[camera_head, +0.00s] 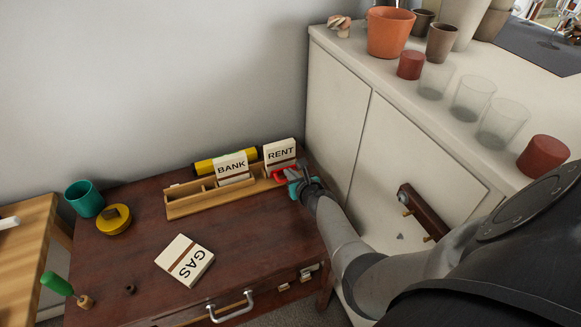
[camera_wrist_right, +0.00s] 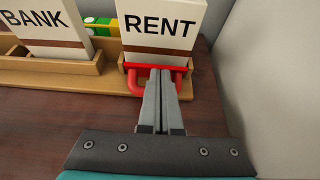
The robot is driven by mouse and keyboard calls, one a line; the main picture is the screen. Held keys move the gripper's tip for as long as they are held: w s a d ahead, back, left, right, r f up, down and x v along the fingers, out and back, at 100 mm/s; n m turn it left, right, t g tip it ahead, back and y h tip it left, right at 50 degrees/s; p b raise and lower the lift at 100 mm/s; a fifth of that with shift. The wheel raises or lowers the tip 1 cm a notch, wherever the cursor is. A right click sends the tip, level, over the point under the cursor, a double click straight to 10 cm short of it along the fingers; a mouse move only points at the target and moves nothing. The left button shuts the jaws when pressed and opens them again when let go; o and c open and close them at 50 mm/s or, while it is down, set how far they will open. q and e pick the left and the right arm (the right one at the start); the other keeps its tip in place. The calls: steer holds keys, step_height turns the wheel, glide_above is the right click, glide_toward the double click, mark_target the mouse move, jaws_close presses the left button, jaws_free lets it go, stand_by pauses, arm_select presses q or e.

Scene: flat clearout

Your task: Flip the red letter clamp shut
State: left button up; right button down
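The red letter clamp (camera_wrist_right: 133,82) is a red bar with looped sides at the front of the organizer's right-hand slot, just below the card marked RENT (camera_wrist_right: 160,30). It also shows in the head view (camera_head: 280,175), partly covered by my right gripper. My right gripper (camera_wrist_right: 161,76) has its two grey fingers together, with the tips in front of the middle of the clamp and hiding part of it. I cannot tell whether the tips touch the bar. In the head view my right gripper (camera_head: 291,174) is at the organizer's right end. My left gripper is not in view.
The wooden organizer (camera_head: 190,208) also holds a BANK card (camera_head: 231,165), with a yellow roll (camera_head: 204,166) behind. A GAS card (camera_head: 184,261) lies on the dark chest (camera_head: 140,285). A teal cup (camera_head: 84,198) stands left. The white cabinet (camera_head: 335,95) is close on the right.

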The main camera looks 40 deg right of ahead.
steer(key=shift+w+r+p, duration=0.2)
steer(key=shift+r+p, duration=0.1)
steer(key=shift+p, duration=0.15)
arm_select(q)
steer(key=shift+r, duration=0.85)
arm_select(e)
steer(key=shift+w+d+r, duration=0.1)
steer(key=shift+w+r, duration=0.15)
steer(key=shift+w, duration=0.25)
steer(key=shift+w+d+r, duration=0.1)
steer(key=shift+w+r, duration=0.1)
steer(key=shift+w, duration=0.35)
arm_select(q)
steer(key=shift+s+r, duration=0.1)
arm_select(e)
steer(key=shift+r, duration=0.1)
